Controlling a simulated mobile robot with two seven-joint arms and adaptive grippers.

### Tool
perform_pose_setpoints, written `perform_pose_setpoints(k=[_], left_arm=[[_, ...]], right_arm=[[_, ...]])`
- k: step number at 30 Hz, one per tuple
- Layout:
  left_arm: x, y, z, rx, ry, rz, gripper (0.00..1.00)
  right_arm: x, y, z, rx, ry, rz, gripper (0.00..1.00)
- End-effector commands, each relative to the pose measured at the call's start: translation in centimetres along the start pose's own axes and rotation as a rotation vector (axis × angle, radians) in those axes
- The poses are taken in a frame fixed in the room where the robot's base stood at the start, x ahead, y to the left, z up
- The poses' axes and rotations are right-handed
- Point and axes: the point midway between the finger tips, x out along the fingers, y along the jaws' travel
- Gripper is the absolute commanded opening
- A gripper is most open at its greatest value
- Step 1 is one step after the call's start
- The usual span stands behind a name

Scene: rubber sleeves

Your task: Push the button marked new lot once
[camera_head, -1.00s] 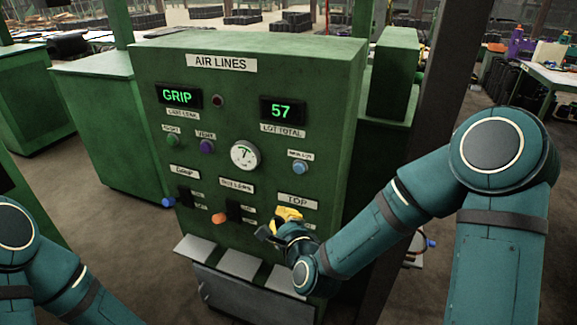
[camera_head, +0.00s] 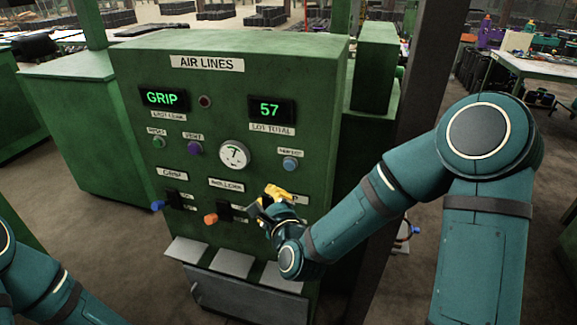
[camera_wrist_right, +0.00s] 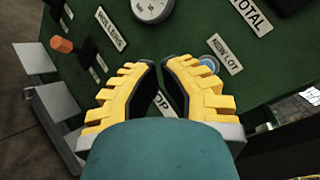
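The new lot button (camera_head: 290,163) is a round blue button on the right side of the green panel's face, under a small label. It also shows in the right wrist view (camera_wrist_right: 209,64), beside the label reading NEW LOT (camera_wrist_right: 225,54) and partly behind the right finger. My right gripper (camera_head: 281,193) has yellow fingers and is just below and left of the button in the head view, apart from it. In the right wrist view its fingertips (camera_wrist_right: 160,64) come together with nothing between them. Only links of my left arm show at lower left; its gripper is out of view.
The panel (camera_head: 320,110) also bears a gauge (camera_head: 233,154), a green button (camera_head: 158,142), a purple button (camera_head: 194,148), and orange (camera_head: 210,218) and blue (camera_head: 158,205) levers. Grey plates (camera_head: 232,262) jut out below. A dark post (camera_head: 425,90) stands at right.

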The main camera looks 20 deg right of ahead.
Motion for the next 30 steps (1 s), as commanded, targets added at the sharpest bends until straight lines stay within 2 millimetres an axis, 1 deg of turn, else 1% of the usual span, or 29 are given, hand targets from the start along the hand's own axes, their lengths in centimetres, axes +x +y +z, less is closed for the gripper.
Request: perform_pose_setpoints(k=[12, 15, 21, 30], left_arm=[[-1.8, 0.7, -0.7, -0.004, 0.012, 0.0, 0.47], [-1.3, 0.5, -0.6, -0.004, 0.012, 0.0, 0.47], [-1.0, 0.4, -0.5, -0.003, 0.01, -0.001, 0.47], [-1.0, 0.4, -0.5, -0.003, 0.01, -0.001, 0.47]], right_arm=[[4.2, -2.4, -2.2, 0.0, 0.001, 0.0, 0.0], [5.1, -2.7, -2.8, -0.001, 0.0, -0.002, 0.0], [6.1, -3.2, -3.3, -0.002, -0.001, 0.0, 0.0], [6.3, -3.4, -3.4, -0.001, -0.001, 0.002, 0.0]])
